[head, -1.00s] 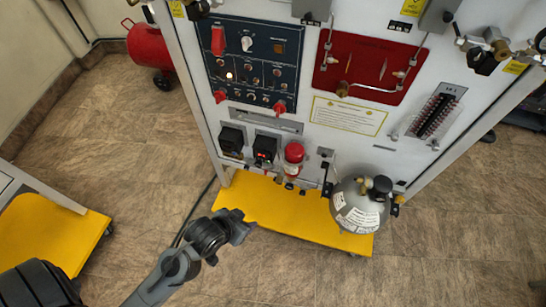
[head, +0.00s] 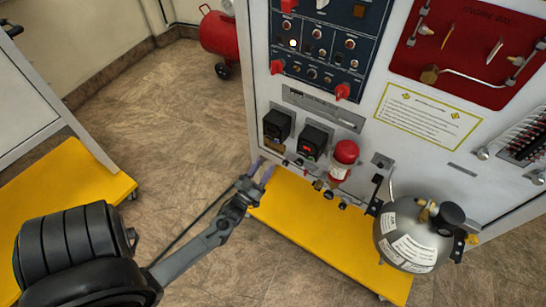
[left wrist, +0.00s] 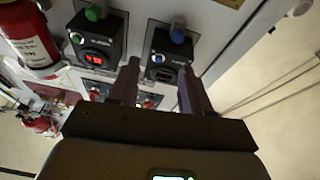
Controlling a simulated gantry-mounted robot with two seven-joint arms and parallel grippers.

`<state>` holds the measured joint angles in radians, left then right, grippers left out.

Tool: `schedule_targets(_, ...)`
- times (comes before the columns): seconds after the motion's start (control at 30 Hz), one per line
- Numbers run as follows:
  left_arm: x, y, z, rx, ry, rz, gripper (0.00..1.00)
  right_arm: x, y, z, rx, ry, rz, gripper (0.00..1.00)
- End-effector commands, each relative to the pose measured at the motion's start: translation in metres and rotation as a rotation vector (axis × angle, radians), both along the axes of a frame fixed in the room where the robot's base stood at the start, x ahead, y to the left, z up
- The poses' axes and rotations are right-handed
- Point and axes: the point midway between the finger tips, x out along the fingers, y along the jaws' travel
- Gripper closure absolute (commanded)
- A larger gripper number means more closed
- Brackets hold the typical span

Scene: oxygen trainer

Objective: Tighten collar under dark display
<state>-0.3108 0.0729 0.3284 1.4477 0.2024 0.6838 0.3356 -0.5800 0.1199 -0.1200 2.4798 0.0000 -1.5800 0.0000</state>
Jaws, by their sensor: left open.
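The dark display (head: 277,125) is on the left black box on the white panel. It also shows in the left wrist view (left wrist: 160,73), with no lit digits visible. A blue collar or knob (left wrist: 178,32) is at that box in the left wrist view. My left gripper (head: 264,170) is open, low in front of the panel, below the left box. In the left wrist view its fingertips (left wrist: 157,70) stand either side of the dark display, just short of the blue collar. Contact cannot be told. My right gripper is not in view.
The box (head: 314,140) beside it has a lit red display and a green knob (left wrist: 96,13). A red-capped cylinder (head: 343,160) is right of it. A grey tank (head: 415,235) stands on the yellow base (head: 320,225).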

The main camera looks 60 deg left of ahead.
Motion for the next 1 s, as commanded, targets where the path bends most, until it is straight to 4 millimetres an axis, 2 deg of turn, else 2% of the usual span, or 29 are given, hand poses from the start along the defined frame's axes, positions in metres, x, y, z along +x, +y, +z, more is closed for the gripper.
schedule_targets(0.03,-0.002,0.007,-0.018,0.01,-0.022,0.016,0.52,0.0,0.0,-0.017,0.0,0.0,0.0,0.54)
schedule_targets(0.27,-0.006,0.022,-0.03,0.031,-0.068,0.045,0.52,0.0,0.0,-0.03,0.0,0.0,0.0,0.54)
schedule_targets(0.47,0.011,0.031,-0.022,0.034,-0.073,0.046,0.52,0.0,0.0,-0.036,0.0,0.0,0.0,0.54)
schedule_targets(0.8,0.056,0.052,-0.002,0.034,-0.072,0.045,0.52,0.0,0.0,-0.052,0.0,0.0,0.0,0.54)
schedule_targets(1.0,0.074,0.061,0.006,0.033,-0.071,0.044,0.52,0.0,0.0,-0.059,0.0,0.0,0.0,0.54)
